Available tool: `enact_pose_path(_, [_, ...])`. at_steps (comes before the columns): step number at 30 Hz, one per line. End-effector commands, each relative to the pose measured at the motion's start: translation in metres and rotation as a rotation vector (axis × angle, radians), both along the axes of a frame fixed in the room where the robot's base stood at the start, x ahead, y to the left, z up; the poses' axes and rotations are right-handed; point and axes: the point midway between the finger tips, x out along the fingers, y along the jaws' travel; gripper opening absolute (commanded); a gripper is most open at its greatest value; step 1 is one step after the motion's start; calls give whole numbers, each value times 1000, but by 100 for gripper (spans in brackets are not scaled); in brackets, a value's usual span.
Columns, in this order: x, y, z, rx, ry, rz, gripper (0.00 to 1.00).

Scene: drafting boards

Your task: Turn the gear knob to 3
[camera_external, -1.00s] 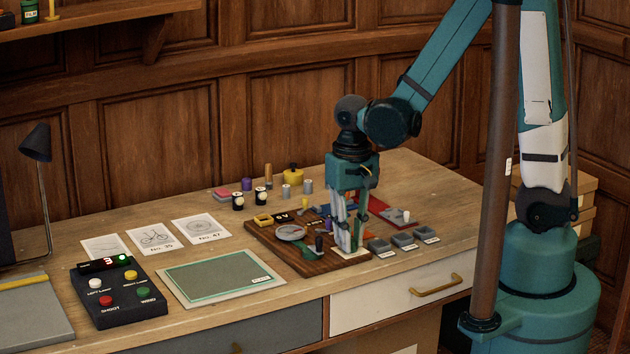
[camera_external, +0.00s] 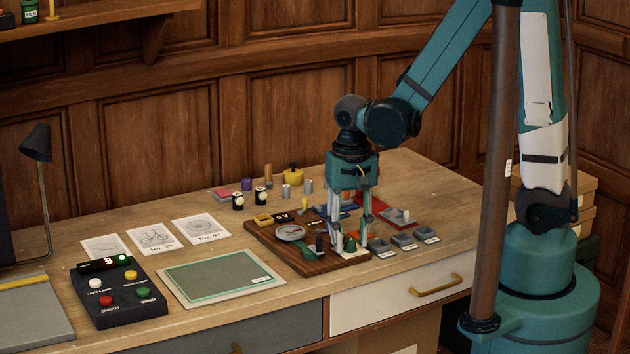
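The wooden board (camera_external: 285,255) on the desk carries several small parts, including a round pale dial (camera_external: 290,232) and a dark upright peg (camera_external: 319,242). My gripper (camera_external: 351,245) points straight down over the board's front right corner. Its two fingers are spread apart. A small dark green knob-like piece (camera_external: 350,244) shows between the fingertips, above a pale plate (camera_external: 352,255). It may be the gear knob; its markings are too small to read. I cannot tell whether the fingers touch it. The display (camera_external: 108,262) on the black button box shows a red 3.
The black box (camera_external: 120,308) has several coloured buttons. A green drafting mat (camera_external: 215,277) lies left of the board. Small grey trays (camera_external: 402,239) sit close to my gripper's right. Small cylinders and bottles (camera_external: 262,196) stand behind the board. The front desk strip is clear.

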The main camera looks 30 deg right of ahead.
Motion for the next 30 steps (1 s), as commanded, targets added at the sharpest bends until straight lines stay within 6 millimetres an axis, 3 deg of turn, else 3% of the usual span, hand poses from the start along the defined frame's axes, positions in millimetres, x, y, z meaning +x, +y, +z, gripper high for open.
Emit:
enact_pose_path(17, [-1,-1,5,-1,0,0,31])
enact_pose_path(30, [-1,-1,37,-1,0,0,31])
